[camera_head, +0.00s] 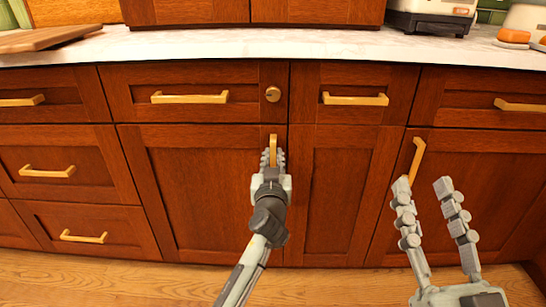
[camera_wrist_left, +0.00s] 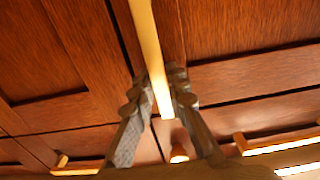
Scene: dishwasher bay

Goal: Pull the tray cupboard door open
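A wooden cupboard door (camera_head: 200,190) with a vertical brass handle (camera_head: 273,143) near its upper right edge is closed flush with the front. I cannot tell for certain that it is the tray cupboard. My left gripper (camera_head: 272,158) is at this handle. In the left wrist view the handle (camera_wrist_left: 151,55) runs between its two fingers (camera_wrist_left: 158,78), which are drawn in close against both sides. My right gripper (camera_head: 423,183) is open and empty, in front of the right-hand door (camera_head: 465,190), near that door's brass handle (camera_head: 417,160).
A narrow panel (camera_head: 340,190) lies between the two doors. The pale countertop (camera_head: 250,43) is above. The wooden floor (camera_head: 130,285) in front is clear.

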